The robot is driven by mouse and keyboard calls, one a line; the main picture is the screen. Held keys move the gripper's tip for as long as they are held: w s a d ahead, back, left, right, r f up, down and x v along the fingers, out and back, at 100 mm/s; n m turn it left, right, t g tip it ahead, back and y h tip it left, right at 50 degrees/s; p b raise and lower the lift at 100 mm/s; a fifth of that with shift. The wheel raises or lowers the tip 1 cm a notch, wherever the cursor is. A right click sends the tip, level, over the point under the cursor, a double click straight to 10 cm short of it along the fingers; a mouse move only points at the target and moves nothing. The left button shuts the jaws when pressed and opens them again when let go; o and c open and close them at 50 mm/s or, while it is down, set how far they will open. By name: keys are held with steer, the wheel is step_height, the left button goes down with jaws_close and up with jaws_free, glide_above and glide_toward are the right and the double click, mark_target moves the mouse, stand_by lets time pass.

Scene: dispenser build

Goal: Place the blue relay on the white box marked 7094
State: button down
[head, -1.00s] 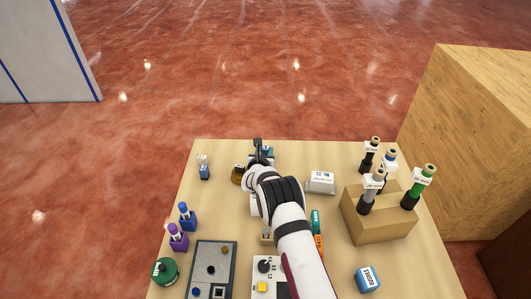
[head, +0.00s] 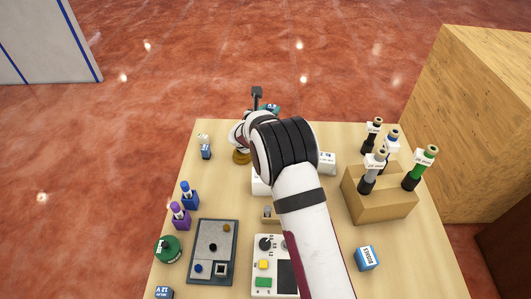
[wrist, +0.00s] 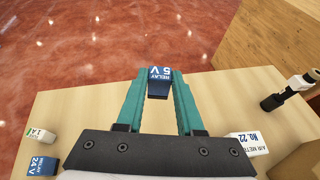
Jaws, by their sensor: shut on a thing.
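The blue relay, labelled RELAY 5 V (wrist: 160,88), is between the teal fingers of my gripper (wrist: 159,80) in the wrist view. My gripper is shut on it, above the far edge of the table. In the head view my gripper (head: 266,107) is near the far table edge, and my wrist hides most of the relay. A white box (head: 260,186) is partly covered by my arm in the middle of the table. Another white box (head: 327,163) to its right reads AIR METER No. 22 in the wrist view (wrist: 251,144). I cannot read 7094 on either.
A cardboard holder (head: 381,204) with several tall labelled plugs stands at the right. A grey panel (head: 212,252), a white control box (head: 265,262) and a blue box (head: 367,257) are nearer. A brass round piece (head: 241,157) and small blue relay (head: 206,152) are at left.

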steer(key=s+d+r+m+g+h, duration=0.1)
steer(key=s+d+r+m+h, duration=0.15)
steer(key=s, duration=0.45)
steer(key=s+d+r+m+g+h, duration=0.1)
steer(key=s+d+h, duration=0.15)
steer(key=s, duration=0.35)
steer(key=s+d+r+m+g+h, duration=0.1)
steer(key=s+d+r+m, duration=0.1)
steer(key=s+d, duration=0.35)
glide_above(259, 188)
steer(key=w, duration=0.1)
steer(key=shift+m, duration=0.25)
step_height(259, 188, down, 7)
steer(key=shift+w+d+r, duration=0.1)
steer(key=shift+d, duration=0.05)
steer(key=shift+g, duration=0.3)
step_height(259, 188, down, 4)
steer(key=shift+f, duration=0.1)
steer(key=shift+f, duration=0.1)
steer(key=c, duration=0.5)
jaws_free()
steer(key=shift+c, duration=0.2)
